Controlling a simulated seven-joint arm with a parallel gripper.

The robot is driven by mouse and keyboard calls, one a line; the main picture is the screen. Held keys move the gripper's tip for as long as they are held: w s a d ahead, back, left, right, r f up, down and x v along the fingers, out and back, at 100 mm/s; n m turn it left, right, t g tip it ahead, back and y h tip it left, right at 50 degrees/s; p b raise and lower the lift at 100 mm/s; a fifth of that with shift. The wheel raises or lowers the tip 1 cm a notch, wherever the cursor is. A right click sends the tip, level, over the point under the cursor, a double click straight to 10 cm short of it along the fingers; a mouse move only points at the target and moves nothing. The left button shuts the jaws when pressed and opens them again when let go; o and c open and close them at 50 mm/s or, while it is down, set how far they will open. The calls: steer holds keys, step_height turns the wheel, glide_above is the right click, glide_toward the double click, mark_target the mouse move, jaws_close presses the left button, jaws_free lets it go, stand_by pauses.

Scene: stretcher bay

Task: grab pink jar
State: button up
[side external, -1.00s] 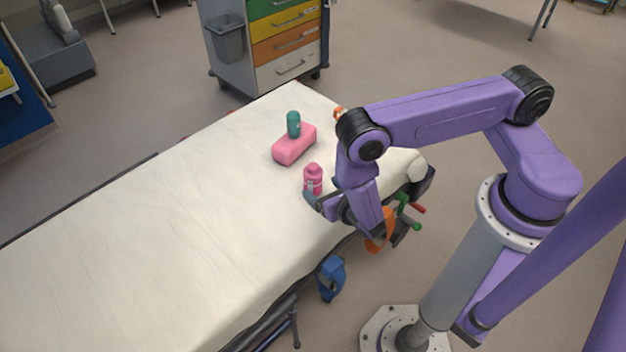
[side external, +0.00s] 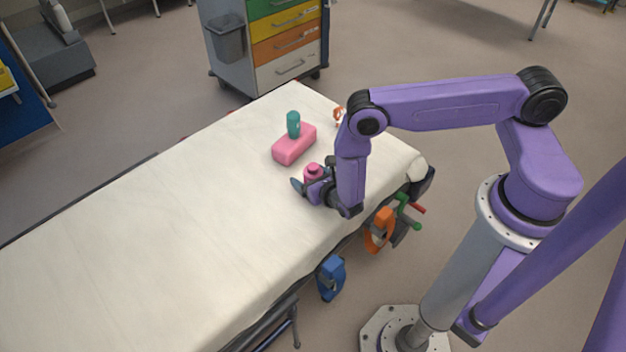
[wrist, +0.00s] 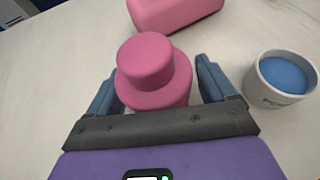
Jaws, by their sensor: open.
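The pink jar (side external: 312,172) stands upright on the white stretcher sheet, with its lower part hidden by my gripper in the side view. In the wrist view the jar (wrist: 152,75) shows its round cap and shoulder between my two blue-grey fingers. My gripper (wrist: 158,88) is open, with one finger on each side of the jar. In the side view my gripper (side external: 313,188) is low over the sheet around the jar. I cannot tell whether either finger touches it.
A pink block (side external: 292,147) lies behind the jar with a teal bottle (side external: 293,124) at it. A white cup with blue contents (wrist: 278,80) stands close to the right finger. An orange item (side external: 338,117) is near the far edge. The sheet (side external: 150,230) at left is clear.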

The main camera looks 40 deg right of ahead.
steer(key=c, duration=1.1)
steer(key=shift+r, duration=0.1)
